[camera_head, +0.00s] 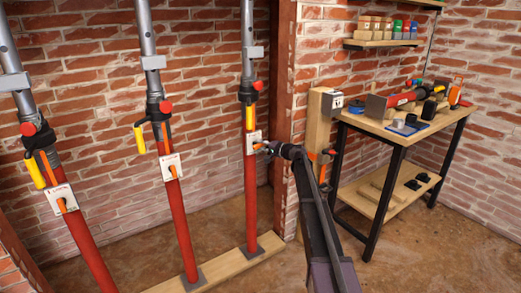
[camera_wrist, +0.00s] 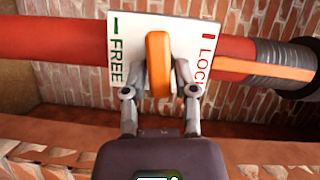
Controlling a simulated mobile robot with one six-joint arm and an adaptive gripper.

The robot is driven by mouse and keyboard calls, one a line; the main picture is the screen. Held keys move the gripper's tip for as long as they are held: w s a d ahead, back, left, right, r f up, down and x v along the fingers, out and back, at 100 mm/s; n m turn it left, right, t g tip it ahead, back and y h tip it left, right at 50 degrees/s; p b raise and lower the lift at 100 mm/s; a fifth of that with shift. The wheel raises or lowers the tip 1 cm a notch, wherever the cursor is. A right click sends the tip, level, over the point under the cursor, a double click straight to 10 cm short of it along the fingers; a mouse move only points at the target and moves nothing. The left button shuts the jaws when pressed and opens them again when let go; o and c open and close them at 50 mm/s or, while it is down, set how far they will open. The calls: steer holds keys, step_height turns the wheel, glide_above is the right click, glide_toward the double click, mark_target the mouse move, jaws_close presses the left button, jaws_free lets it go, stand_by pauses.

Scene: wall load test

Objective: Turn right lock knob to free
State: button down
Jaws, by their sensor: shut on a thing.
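The right prop, a red post (camera_head: 251,205), carries a white plate (camera_head: 250,137) with an orange lock knob. In the wrist view the plate (camera_wrist: 180,24) shows green FREE on the left and red LOCK on the right. The orange knob (camera_wrist: 158,52) stands between the two words, its long side upright in the picture. My gripper (camera_wrist: 158,80) has one finger on each side of the knob and is shut on it. In the head view my gripper (camera_head: 262,147) reaches the plate from the right and hides most of the knob.
Two more red props, the middle (camera_head: 184,220) and left (camera_head: 92,250), have similar plates and yellow handles. A workbench (camera_head: 440,124) with tools stands further right. Bare floor lies in front.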

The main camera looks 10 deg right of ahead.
steer(key=shift+f+m+y+b, duration=0.15)
steer(key=shift+m+y+b, duration=0.25)
steer(key=shift+m, duration=0.3)
steer(key=shift+t, duration=0.3)
steer(key=c, duration=0.6)
jaws_free()
steer(key=shift+o, duration=0.2)
steer(key=v, duration=1.2)
steer(key=shift+r, duration=0.2)
